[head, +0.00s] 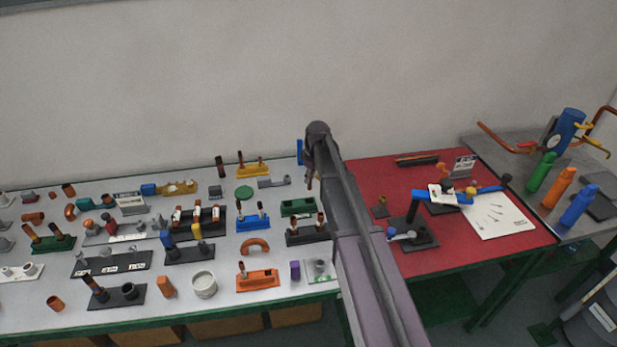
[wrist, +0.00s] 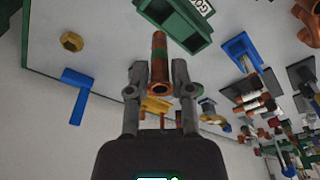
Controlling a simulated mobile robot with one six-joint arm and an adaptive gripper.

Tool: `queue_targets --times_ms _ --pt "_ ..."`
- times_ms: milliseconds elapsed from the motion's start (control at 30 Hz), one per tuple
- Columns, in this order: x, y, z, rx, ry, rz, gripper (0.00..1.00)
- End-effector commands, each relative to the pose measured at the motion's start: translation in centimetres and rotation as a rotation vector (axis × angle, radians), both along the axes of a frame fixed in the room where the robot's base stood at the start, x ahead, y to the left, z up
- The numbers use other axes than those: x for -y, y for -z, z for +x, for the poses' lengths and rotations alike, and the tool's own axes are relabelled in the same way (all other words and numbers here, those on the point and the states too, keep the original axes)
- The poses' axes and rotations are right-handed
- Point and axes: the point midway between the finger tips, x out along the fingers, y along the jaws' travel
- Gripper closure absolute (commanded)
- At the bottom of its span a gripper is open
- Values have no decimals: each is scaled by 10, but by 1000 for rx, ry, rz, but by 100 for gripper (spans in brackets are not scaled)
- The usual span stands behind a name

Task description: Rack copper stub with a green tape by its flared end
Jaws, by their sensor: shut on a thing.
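My gripper (wrist: 158,75) is shut on a copper stub (wrist: 158,68). The stub is a slim copper tube with a green tape band partway along it. Its open, wider-looking end lies between the fingers toward the wrist camera, and its other end points away. In the wrist view a green block rack (wrist: 178,22) with a white label lies just beyond the stub's far end; I cannot tell whether they touch. In the head view my gripper (head: 311,170) hangs over the back of the light table, and the green rack (head: 298,207) is in front of it. The stub is small there.
Several coloured racks stand close by: yellow (head: 253,170), blue (head: 253,222), dark (head: 306,235) and orange (head: 258,281). A blue upright piece (head: 300,152) is beside my gripper. The red table (head: 455,245) at right holds a jig and a white sheet.

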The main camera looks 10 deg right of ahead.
Motion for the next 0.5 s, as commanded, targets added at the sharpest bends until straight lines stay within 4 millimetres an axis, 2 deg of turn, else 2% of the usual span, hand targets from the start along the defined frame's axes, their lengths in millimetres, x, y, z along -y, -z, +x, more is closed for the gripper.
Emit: queue_targets --times_ms 500 --pt "0 34 0 0 0 0 100"
